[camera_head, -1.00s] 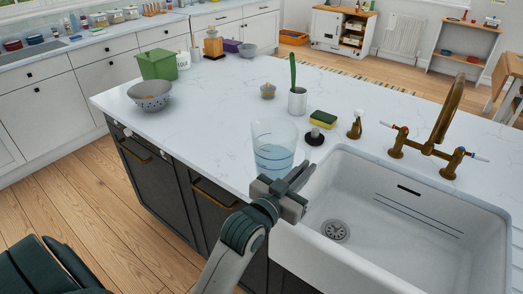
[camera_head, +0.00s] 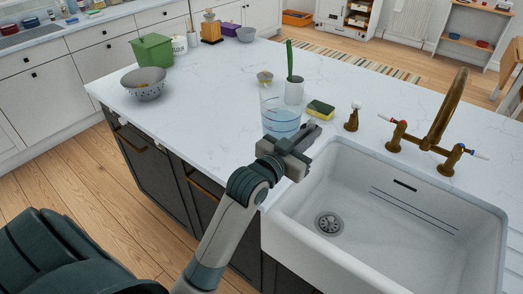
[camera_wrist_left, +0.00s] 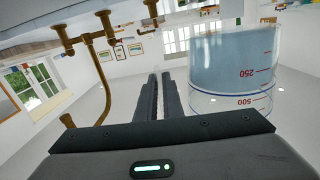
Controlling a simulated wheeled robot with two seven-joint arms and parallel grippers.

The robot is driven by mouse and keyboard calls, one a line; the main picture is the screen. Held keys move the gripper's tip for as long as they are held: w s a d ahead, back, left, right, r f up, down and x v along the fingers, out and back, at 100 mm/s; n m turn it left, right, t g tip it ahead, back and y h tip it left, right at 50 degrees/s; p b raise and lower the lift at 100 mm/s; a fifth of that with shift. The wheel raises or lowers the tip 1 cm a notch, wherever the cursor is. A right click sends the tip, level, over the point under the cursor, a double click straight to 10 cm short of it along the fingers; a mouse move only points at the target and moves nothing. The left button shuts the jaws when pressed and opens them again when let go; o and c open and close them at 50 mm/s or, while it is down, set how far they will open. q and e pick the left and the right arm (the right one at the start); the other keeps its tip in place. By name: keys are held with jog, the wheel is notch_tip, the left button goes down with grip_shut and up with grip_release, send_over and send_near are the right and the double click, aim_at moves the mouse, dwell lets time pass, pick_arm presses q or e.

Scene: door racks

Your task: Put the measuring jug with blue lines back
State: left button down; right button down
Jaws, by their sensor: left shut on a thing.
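The measuring jug (camera_head: 282,122) is a clear, wide vessel with a bluish lower part, near the counter's front edge, left of the sink. In the left wrist view the jug (camera_wrist_left: 235,75) fills the upper right, with red marks, numbers and a thin blue line. My left gripper (camera_head: 303,140) is at its near right side, shut on the jug. The fingers (camera_wrist_left: 162,92) are nearly together beside it; the exact grip spot is not clear. The jug looks upright; I cannot tell whether its base touches the counter. My right gripper is not in view.
A sponge (camera_head: 320,109) lies to the right, before the brass tap (camera_head: 440,125) and sink (camera_head: 350,215). A colander (camera_head: 145,86) stands left; the middle-left counter is clear.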

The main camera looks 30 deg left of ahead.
pick_arm(q)
jog(key=a+f, duration=0.2)
jog(key=a, duration=0.1)
jog(key=a+f+p, duration=0.1)
jog(key=a+f, duration=0.1)
jog(key=a, duration=0.2)
jog(key=s+a+f+p, duration=0.1)
jog(key=a+f, duration=0.1)
jog(key=a, duration=0.2)
jog(key=shift+f, duration=0.1)
jog(key=shift+d+f, duration=0.1)
jog(key=shift+f+p, duration=0.4)
jog(key=shift+f, duration=1.5)
jog(key=shift+f, duration=0.1)
jog(key=c, duration=2.3)
grip_release()
jog(key=shift+s+f, duration=0.1)
jog(key=shift+f, duration=0.05)
jog(key=o, duration=0.4)
